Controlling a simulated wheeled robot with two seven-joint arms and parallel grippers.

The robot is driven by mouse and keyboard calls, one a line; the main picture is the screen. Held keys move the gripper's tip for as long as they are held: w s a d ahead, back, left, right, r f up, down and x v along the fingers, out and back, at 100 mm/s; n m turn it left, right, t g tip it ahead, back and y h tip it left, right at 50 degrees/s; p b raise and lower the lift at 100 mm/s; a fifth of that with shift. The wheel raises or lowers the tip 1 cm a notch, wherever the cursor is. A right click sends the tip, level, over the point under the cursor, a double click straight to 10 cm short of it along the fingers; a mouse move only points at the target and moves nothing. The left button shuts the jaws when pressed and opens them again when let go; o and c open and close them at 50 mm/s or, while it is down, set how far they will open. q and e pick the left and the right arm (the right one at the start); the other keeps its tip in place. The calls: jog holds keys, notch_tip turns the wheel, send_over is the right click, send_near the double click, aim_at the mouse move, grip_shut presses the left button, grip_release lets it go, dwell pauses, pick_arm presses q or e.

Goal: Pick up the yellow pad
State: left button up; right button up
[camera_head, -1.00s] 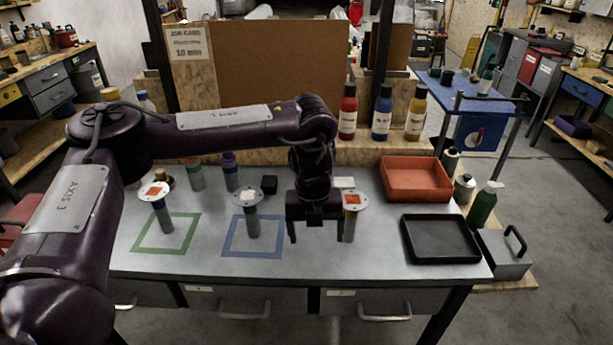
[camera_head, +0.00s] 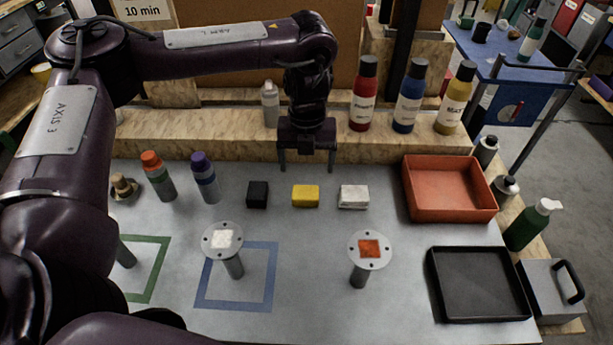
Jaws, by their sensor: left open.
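The yellow pad (camera_head: 305,195) is a small block lying on the grey table. It sits in a row between a black block (camera_head: 257,194) and a white block (camera_head: 353,196). My left gripper (camera_head: 307,168) is open and empty, fingers pointing down. In the picture it is just above and behind the yellow pad, apart from it; its exact height is hard to tell. My right gripper is not in view.
Two round-topped stands (camera_head: 222,240) and (camera_head: 369,250) rise in front of the blocks. An orange tray (camera_head: 490,214) and a black tray (camera_head: 437,290) are at right. Bottles (camera_head: 364,95) stand on the wooden ledge behind.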

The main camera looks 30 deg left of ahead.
aim_at(305, 192)
pick_arm(q)
jog(key=f, duration=0.1)
jog(key=s+f, duration=0.1)
jog(key=f, duration=0.1)
jog(key=shift+s+d+f+b, duration=0.1)
jog(key=shift+d+f+b, duration=0.05)
jog(key=shift+f+b, duration=0.2)
notch_tip(305, 192, down, 4)
jog(key=shift+r+b, duration=0.2)
jog(key=shift+b, duration=0.15)
jog(key=shift+c, duration=1.6)
jog(key=c, duration=0.7)
jog(key=shift+c, duration=0.3)
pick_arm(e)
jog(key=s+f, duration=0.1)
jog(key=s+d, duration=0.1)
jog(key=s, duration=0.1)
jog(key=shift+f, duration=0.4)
